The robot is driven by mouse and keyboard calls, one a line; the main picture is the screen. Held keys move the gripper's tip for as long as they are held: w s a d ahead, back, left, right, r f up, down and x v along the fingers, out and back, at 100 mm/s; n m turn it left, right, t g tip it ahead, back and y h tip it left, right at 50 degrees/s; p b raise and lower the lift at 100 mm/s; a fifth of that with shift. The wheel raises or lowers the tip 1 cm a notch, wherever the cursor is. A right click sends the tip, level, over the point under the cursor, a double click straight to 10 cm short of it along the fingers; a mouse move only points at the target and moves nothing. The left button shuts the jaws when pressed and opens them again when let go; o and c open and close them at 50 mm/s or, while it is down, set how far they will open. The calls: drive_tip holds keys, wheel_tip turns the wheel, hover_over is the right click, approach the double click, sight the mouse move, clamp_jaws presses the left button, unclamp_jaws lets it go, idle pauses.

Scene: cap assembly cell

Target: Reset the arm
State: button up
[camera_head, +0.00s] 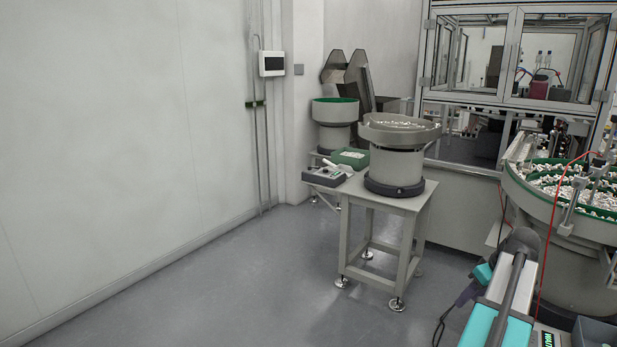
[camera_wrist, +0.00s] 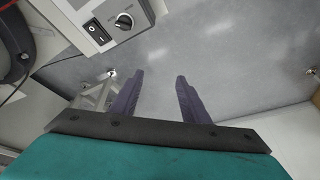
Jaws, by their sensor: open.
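My gripper (camera_wrist: 157,97) shows in the wrist view with its two dark fingers apart and nothing between them. Grey floor lies behind the fingers. A control box (camera_wrist: 100,20) with a black rocker switch and a round knob is at the upper left of that view, beyond the fingers and apart from them. In the head view, part of my teal and grey arm shows at the lower right; the gripper fingers cannot be made out there.
A large green-rimmed bowl (camera_head: 545,215) of white caps is at right. A glazed machine (camera_head: 480,100) stands behind. The floor (camera_head: 250,290) at left is clear.

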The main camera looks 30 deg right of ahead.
drive_tip(key=w+a+f+n+g+y, duration=0.2)
drive_tip(key=w+a+f+n+y, duration=0.15)
drive_tip(key=w+a+f, duration=1.15)
drive_tip(key=w+a+f+n+g, duration=0.15)
drive_tip(key=a+f, duration=0.25)
drive_tip(key=a, duration=0.4)
drive_tip(key=w+a+f+y+p, duration=0.1)
drive_tip(key=w+a+f, duration=0.2)
drive_tip(key=a, duration=0.4)
drive_tip(key=w+a+f+n+g, duration=0.15)
drive_tip(key=a+f, duration=0.25)
drive_tip(key=a, duration=0.4)
drive_tip(key=s+a+f+n+g, duration=0.1)
drive_tip(key=s+a+f, duration=0.1)
drive_tip(key=a+f, duration=0.3)
drive_tip(key=s+a+f+g+p, duration=0.1)
drive_tip(key=s+a+f, duration=0.1)
drive_tip(key=a, duration=0.6)
drive_tip(key=s+a+f+n+g, duration=0.1)
drive_tip(key=s+a+f, duration=0.25)
drive_tip(key=a, duration=0.25)
drive_tip(key=s+a+f+m+h, duration=0.2)
drive_tip(key=s+a+f, duration=0.1)
drive_tip(key=s, duration=0.4)
drive_tip(key=s+a+f+m+g+h, duration=0.1)
drive_tip(key=s+a+f+m+h, duration=0.1)
drive_tip(key=s+f, duration=0.3)
drive_tip(key=shift+s+a+f+m+g+p, duration=0.15)
drive_tip(key=shift+s+a+m+g+p, duration=0.15)
drive_tip(key=shift+s+a+m, duration=0.45)
